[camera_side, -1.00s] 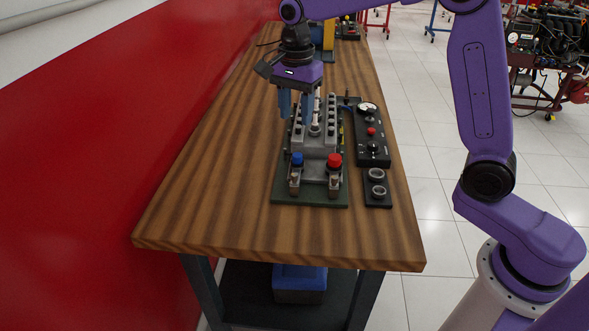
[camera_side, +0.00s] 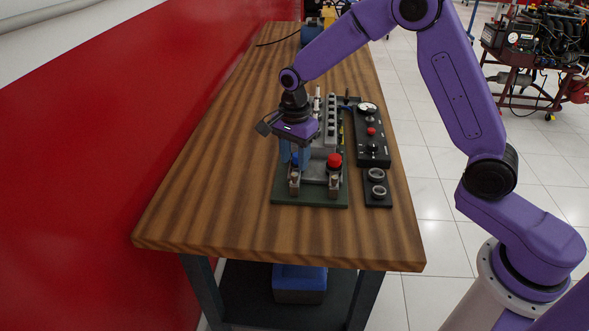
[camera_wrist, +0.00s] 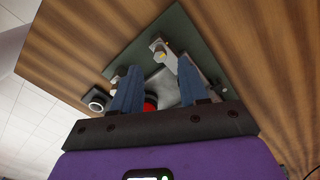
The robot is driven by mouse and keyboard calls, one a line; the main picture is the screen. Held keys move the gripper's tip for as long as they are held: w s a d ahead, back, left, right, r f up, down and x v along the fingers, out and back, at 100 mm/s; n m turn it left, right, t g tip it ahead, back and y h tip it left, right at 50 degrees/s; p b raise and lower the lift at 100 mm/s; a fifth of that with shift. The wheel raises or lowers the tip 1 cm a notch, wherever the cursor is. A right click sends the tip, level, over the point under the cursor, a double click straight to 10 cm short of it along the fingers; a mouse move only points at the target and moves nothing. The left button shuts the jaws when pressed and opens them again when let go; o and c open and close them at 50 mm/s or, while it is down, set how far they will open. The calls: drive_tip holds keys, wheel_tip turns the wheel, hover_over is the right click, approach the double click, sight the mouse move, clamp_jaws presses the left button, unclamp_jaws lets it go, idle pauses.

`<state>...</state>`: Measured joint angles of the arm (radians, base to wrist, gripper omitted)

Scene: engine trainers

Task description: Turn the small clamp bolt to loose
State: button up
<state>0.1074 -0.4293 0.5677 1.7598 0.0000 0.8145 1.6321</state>
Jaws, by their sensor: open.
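The engine trainer (camera_side: 312,195) is a grey block on a green base. Two small upright metal bolts in clamps stand at its front end: a left bolt (camera_side: 295,182) and a right bolt (camera_side: 334,181). I cannot tell from the pictures which is the small clamp bolt. My gripper (camera_side: 297,163) points down over the front left of the trainer, just behind the left bolt. In the wrist view, the blue fingers of my gripper (camera_wrist: 158,68) are apart with nothing held, and the left bolt (camera_wrist: 159,52) shows beyond the fingertips. The blue knob is hidden by my gripper.
A red knob (camera_side: 334,160) stands close to the right of my gripper. A black panel with a gauge (camera_side: 372,145) and a black plate with two rings (camera_side: 377,190) lie to the right. The wooden table (camera_side: 215,190) is clear on the left and front.

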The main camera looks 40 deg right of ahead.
sight(295, 175)
drive_tip(key=shift+f, duration=2.15)
clamp_jaws()
